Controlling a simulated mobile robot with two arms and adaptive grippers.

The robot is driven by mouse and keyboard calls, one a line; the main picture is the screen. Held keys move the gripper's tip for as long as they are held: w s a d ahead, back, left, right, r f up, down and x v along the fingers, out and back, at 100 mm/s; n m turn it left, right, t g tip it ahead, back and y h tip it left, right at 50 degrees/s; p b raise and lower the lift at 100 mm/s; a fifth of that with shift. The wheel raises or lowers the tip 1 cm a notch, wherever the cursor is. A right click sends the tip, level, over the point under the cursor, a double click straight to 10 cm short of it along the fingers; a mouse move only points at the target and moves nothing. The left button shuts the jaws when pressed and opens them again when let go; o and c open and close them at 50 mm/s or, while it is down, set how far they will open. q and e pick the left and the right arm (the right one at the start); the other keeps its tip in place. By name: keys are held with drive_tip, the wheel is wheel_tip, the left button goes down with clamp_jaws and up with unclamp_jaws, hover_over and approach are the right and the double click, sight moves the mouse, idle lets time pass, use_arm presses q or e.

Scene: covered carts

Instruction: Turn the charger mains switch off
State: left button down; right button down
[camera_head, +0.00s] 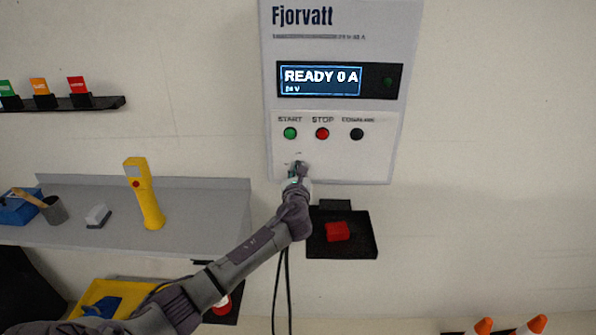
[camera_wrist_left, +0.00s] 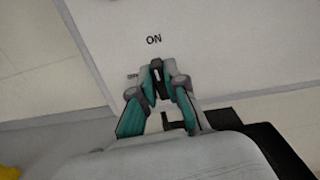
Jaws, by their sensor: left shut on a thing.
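The charger (camera_head: 330,155), a white wall box marked Fjorvatt, shows READY 0 A on its lit display. My left gripper (camera_head: 298,172) reaches up to its lower left part. In the left wrist view my left gripper (camera_wrist_left: 158,82) is shut on the mains switch (camera_wrist_left: 157,75), a small dark knob with a pale line, mostly hidden between the fingertips. The pale line looks roughly upright, toward the ON label above. A smaller label to the left is partly hidden and hard to read. My right gripper is in neither view.
Green, red and dark buttons (camera_head: 322,133) sit above my gripper. A black tray (camera_head: 358,240) with a red block (camera_head: 337,231) is below the charger. A grey shelf (camera_head: 205,210) at left holds a yellow handheld device (camera_head: 143,195). Orange cones (camera_head: 533,325) stand at lower right.

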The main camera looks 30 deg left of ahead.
use_arm(q)
drive_tip(key=shift+s+a+f+n+b, duration=0.15)
drive_tip(key=shift+n+b, duration=1.55)
drive_tip(key=shift+n, duration=2.5)
drive_tip(key=shift+w+f+n+b, duration=0.1)
drive_tip(key=shift+n+b, duration=1.6)
drive_tip(key=shift+n, duration=2.5)
drive_tip(key=c, duration=1.2)
unclamp_jaws()
drive_tip(key=v, duration=1.2)
drive_tip(key=shift+f, duration=0.15)
